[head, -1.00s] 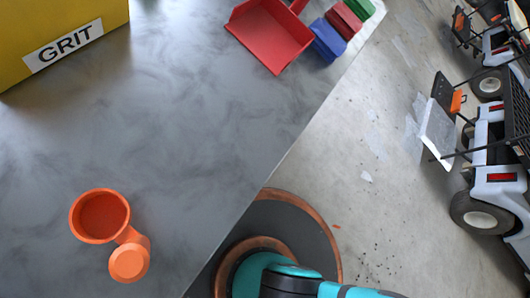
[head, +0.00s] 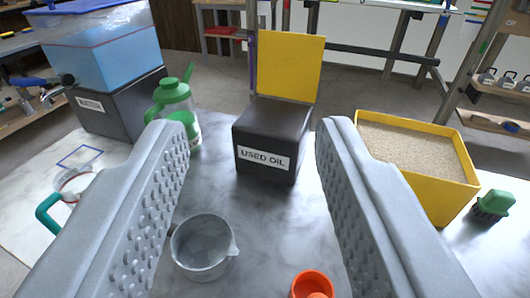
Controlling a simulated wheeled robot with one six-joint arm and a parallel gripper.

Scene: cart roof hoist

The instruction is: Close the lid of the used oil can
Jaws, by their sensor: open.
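The used oil can (head: 264,162) is a dark box with a white "USED OIL" label on its front. It stands on the table in the middle of the view, beyond my fingers. Its yellow lid (head: 291,66) stands upright at the back edge of the can, so the lid is open. My gripper (head: 253,135) is open and empty, with its two grey ridged fingers to the left and right of the can in the picture. The fingers appear nearer to the camera than the can, and I see no contact.
A yellow bin of sand-like grit (head: 450,195) stands right of the can, with a green brush (head: 492,206) beyond it. A green jug (head: 176,105) and a grey box with a blue tank (head: 112,60) stand left. A metal pitcher (head: 203,247) and an orange cup (head: 312,284) are in front.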

